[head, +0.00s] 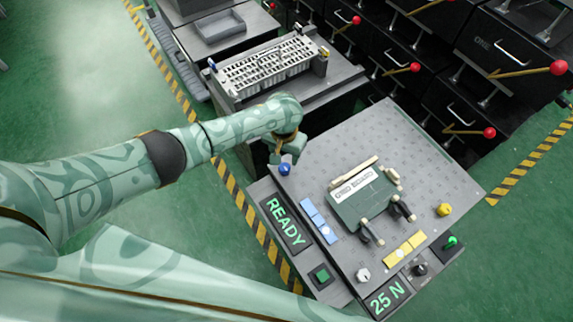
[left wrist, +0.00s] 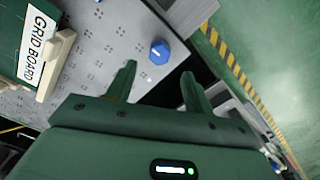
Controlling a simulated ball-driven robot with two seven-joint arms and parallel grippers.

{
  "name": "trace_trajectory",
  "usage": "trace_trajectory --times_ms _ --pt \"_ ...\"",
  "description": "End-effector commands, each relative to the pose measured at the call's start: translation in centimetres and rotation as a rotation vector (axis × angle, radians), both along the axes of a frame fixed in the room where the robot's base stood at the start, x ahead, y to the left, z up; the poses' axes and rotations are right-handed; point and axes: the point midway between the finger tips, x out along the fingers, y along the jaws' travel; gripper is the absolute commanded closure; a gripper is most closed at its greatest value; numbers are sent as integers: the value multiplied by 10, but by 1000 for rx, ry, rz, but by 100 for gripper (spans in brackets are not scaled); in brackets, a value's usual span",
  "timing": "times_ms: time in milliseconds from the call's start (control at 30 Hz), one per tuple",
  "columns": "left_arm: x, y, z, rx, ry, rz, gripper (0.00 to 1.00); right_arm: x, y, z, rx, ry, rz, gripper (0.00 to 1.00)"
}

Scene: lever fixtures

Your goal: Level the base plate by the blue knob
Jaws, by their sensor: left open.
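The blue knob (head: 285,169) sits on the left corner of the grey dotted base plate (head: 370,135). In the left wrist view the blue knob (left wrist: 159,51) stands on the base plate (left wrist: 105,25) near its edge. My left gripper (head: 284,153) is just beside the knob, on its far side in the head view. In the left wrist view my left gripper (left wrist: 159,72) is open, with the knob just beyond and between its fingertips, not gripped. Its fingers are partly hidden in the head view. My right gripper is not in view.
A board labelled GRID BOARD (head: 365,200) is clamped mid-plate. A yellow knob (head: 444,209) and a white knob (head: 363,275) sit on other corners. Displays read READY (head: 284,222) and 25 N (head: 387,298). Black cabinets with red-tipped levers (head: 489,132) stand behind.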

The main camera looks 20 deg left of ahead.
Motion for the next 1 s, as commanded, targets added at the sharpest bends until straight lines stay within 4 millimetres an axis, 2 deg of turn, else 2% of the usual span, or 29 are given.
trace_trajectory --times_ms 33,233,400,700,733,867,900,1000 --pt "-1 0 -24 0 8 0 48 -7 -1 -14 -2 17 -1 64" --pt "-1 0 -58 1 5 -1 48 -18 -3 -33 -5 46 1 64" --pt "0 0 -68 -1 0 0 48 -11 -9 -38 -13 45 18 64" --pt "1 0 -67 -1 -3 0 48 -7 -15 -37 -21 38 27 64" --pt "1 0 -67 -1 -3 0 54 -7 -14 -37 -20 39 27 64" --pt "0 0 -67 -1 -3 0 90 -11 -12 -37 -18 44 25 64" --pt "0 0 -67 -1 -2 0 93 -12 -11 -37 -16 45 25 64" --pt "0 0 -67 -1 -2 -1 93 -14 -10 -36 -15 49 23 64"
